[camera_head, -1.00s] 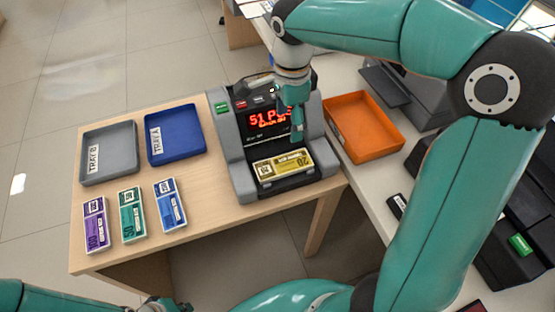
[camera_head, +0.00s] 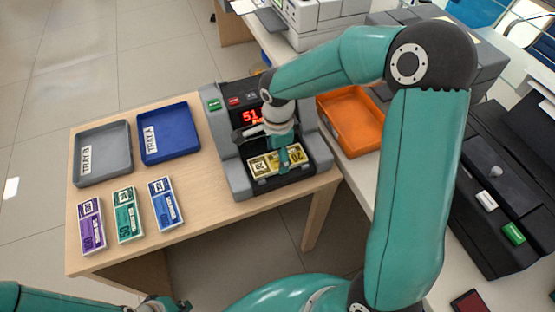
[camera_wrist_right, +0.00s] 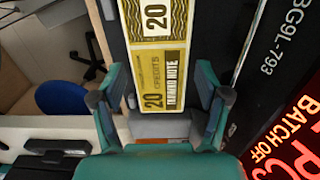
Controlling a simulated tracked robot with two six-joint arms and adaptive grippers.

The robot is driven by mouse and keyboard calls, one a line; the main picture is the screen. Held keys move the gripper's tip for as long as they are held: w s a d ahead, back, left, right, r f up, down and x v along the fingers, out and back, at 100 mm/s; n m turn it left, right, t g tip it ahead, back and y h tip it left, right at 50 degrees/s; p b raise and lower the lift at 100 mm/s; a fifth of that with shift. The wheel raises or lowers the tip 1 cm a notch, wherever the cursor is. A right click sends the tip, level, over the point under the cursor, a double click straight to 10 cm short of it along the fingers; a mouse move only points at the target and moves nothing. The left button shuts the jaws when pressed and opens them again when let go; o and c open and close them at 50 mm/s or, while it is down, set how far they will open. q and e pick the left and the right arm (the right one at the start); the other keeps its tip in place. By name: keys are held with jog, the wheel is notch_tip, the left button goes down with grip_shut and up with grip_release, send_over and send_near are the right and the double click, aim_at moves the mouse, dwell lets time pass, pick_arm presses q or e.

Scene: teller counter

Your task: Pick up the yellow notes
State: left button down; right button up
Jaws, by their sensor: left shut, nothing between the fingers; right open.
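The yellow notes (camera_head: 262,165) lie as a banded stack in the front tray of the counting machine (camera_head: 238,178). In the right wrist view the stack (camera_wrist_right: 160,75) shows "20 CREDITS" and lies between and beyond the fingers. My right gripper (camera_head: 284,160) is open and over the right part of the stack, hiding some of it; in the wrist view the open fingers (camera_wrist_right: 160,98) stand to either side of the stack. I cannot tell whether they touch it. My left gripper (camera_head: 172,304) is shut and empty at the bottom edge of the head view.
Purple (camera_head: 91,226), green (camera_head: 128,215) and blue (camera_head: 165,204) note stacks lie on the wooden table at left. Grey tray B (camera_head: 103,178) and blue tray A (camera_head: 170,158) stand behind them. An orange tray (camera_head: 350,118) is right of the machine.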

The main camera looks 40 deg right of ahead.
jog(key=shift+f, duration=0.6)
jog(key=c, duration=1)
